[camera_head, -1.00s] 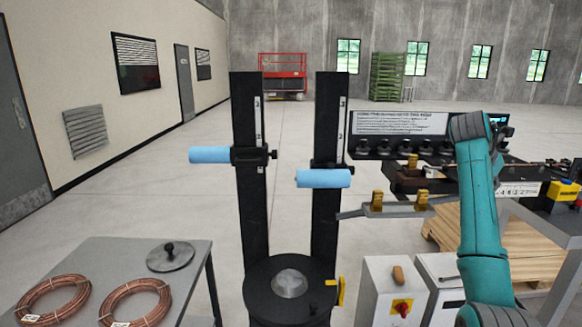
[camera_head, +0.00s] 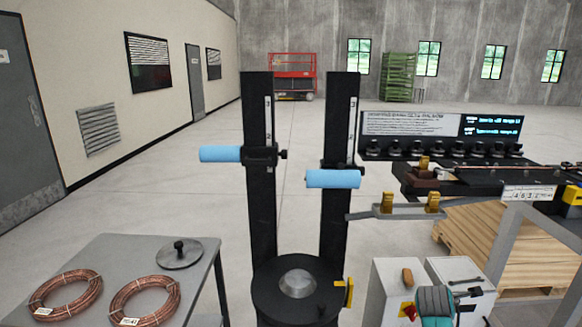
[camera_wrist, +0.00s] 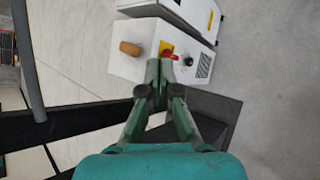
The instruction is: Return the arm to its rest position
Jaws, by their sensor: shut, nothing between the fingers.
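My gripper (camera_wrist: 160,62) shows in the wrist view with its two fingers together and nothing between them. Beyond its tips is a white control box (camera_wrist: 133,50) with a red switch on a yellow plate and a tan knob. In the head view only a small teal and grey piece of my arm (camera_head: 435,303) shows at the bottom right, in front of the white control boxes (camera_head: 392,285). The gripper itself cannot be made out in the head view.
A black two-post stand with blue rollers (camera_head: 333,179) and a round base (camera_head: 297,290) is in the middle. A grey table (camera_head: 125,255) with copper coils (camera_head: 66,294) is at left. A workbench (camera_head: 500,185) with a wooden pallet (camera_head: 480,235) is at right.

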